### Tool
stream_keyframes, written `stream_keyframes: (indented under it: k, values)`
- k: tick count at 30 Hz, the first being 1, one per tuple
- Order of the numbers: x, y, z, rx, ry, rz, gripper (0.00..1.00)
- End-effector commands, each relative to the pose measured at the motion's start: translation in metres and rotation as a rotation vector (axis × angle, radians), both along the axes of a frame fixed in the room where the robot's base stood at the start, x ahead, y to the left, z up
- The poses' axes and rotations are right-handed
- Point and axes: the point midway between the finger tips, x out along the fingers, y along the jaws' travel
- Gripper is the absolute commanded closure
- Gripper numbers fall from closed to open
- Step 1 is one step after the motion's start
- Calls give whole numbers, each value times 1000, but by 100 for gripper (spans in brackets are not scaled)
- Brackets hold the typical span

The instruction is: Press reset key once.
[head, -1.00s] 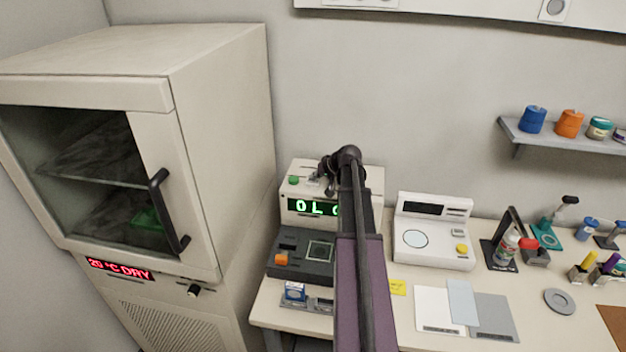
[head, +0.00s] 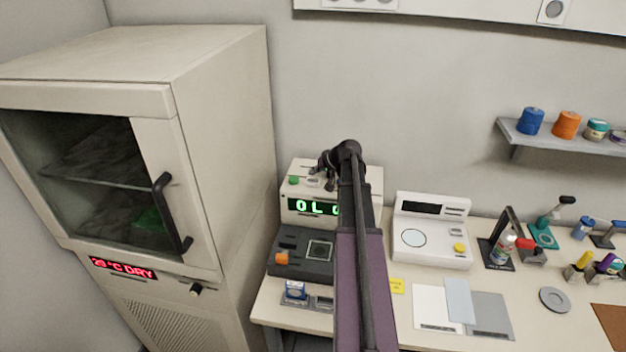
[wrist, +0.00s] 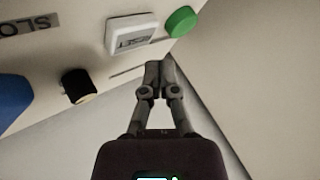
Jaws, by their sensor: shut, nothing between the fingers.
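The reset key is a white block marked RESET (wrist: 130,35) on the cream top of the instrument, in the upper middle of the wrist view. The instrument (head: 361,183) stands at the back left of the bench, with a green lit display (head: 313,207) on its front. A round green button (wrist: 181,22) sits beside the key; it also shows in the head view (head: 293,180). My gripper (wrist: 158,68) is shut and empty. In the wrist view its fingertips appear just below and right of the key, with a visible gap; their height above it is unclear.
A black knob (wrist: 78,86) and a blue part (wrist: 12,100) are on the same panel. A dark device (head: 300,262) stands in front of the instrument. A tall oven cabinet (head: 225,130) rises at the left; a white unit (head: 433,245) stands right of my arm.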

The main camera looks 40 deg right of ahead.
Motion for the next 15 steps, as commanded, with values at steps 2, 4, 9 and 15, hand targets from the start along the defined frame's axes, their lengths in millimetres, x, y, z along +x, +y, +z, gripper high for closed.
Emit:
stream_keyframes:
  k: [2,4,9,15]
  values:
    - [0,0,10,0,0,0,100]
    - [0,0,15,0,0,0,100]
    - [0,0,27,0,0,0,100]
    - [0,0,38,0,0,0,100]
